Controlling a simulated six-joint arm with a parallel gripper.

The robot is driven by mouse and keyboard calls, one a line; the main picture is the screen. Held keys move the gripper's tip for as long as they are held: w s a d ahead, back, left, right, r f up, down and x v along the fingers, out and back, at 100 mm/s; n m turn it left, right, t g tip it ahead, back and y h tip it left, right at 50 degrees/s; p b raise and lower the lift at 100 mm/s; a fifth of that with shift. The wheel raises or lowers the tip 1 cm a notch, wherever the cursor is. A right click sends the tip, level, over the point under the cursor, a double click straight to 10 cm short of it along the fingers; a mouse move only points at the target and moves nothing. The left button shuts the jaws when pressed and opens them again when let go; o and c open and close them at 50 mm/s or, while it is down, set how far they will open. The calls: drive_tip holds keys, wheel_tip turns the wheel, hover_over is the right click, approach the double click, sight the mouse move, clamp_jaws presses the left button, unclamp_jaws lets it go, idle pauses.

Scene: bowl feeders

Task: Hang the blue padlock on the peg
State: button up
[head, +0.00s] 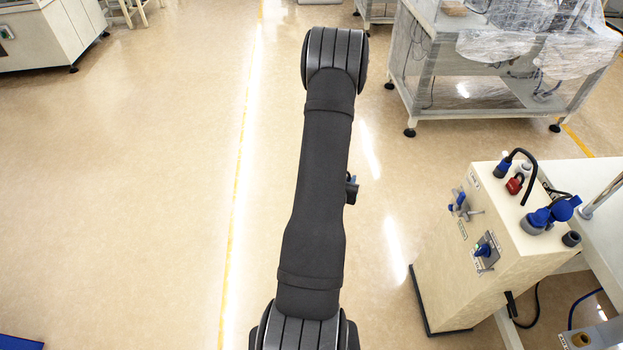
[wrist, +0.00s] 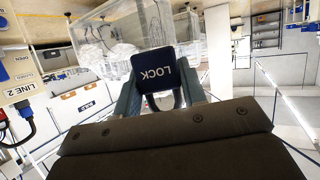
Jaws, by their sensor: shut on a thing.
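The blue padlock (wrist: 156,74), a dark blue block with white LOCK lettering, is between the two fingers of my gripper (wrist: 161,80) in the wrist view. The gripper is shut on it. The lettering reads upside down there, and the dark shackle shows only partly below the body. In the head view my arm hides most of the gripper; a small dark part (head: 351,188) sticks out at its right side. A short metal rod that may be the peg (head: 477,212) stands out from the cabinet front beside a blue handle. The padlock is well apart from it.
A wrapped machine (head: 480,60) stands behind. The floor at left is open.

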drive_tip(key=s+d+f+m+g+h, duration=0.1)
drive_tip(key=s+d+m+g+h, duration=0.15)
drive_tip(key=d, duration=0.65)
drive_tip(key=s+d+f+m+g+h, duration=0.1)
drive_tip(key=s+d+f+m+h, duration=0.15)
drive_tip(key=d, duration=0.55)
drive_tip(key=m+g+h, duration=0.2)
drive_tip(key=m+g, duration=0.4)
approach(478, 218)
drive_tip(key=w+a+f, duration=0.2)
drive_tip(key=a, duration=0.2)
drive_tip(key=shift+t, duration=0.25)
drive_tip(key=shift+s+d+f, duration=0.1)
drive_tip(key=shift+d+f, duration=0.05)
drive_tip(key=shift+d, duration=1.4)
drive_tip(key=shift+s+d+f, duration=0.1)
drive_tip(key=shift+d, duration=1.4)
drive_tip(key=shift+s+d+f, duration=0.1)
drive_tip(key=shift+d+f, duration=0.05)
drive_tip(key=shift+d, duration=1.5)
drive_tip(key=shift+d, duration=0.2)
drive_tip(key=o, duration=1.1)
drive_tip(key=shift+o, duration=0.2)
drive_tip(key=shift+s, duration=0.1)
drive_tip(key=v, duration=1.8)
drive_tip(key=shift+w+a+f, duration=0.25)
drive_tip(key=shift+w+f, duration=0.05)
drive_tip(key=shift+f, duration=0.05)
